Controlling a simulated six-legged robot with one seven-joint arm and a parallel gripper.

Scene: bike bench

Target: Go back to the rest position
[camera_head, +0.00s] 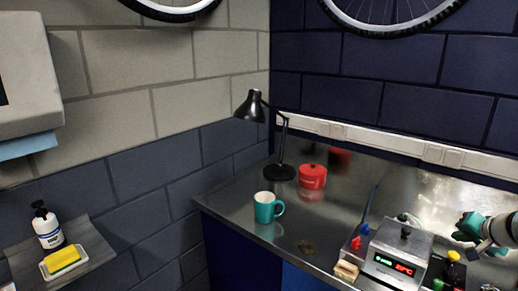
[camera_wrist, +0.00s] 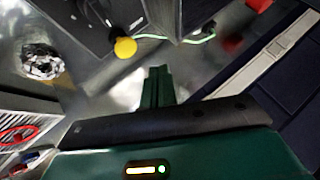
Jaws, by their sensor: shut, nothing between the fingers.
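My gripper (camera_head: 464,226) shows at the right edge of the head view, low over the back right of the metal bench (camera_head: 228,190). Its green fingers point left, beyond the silver device with lit displays (camera_head: 404,246). In the wrist view my gripper (camera_wrist: 158,72) shows its green fingers together, with nothing between them. Much of my arm lies outside the head view.
A teal mug (camera_head: 264,208), a red pot (camera_head: 312,176) and a black lamp (camera_head: 281,172) stand left on the bench. The wrist view shows crumpled foil (camera_wrist: 41,62). The bench's middle is fairly clear.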

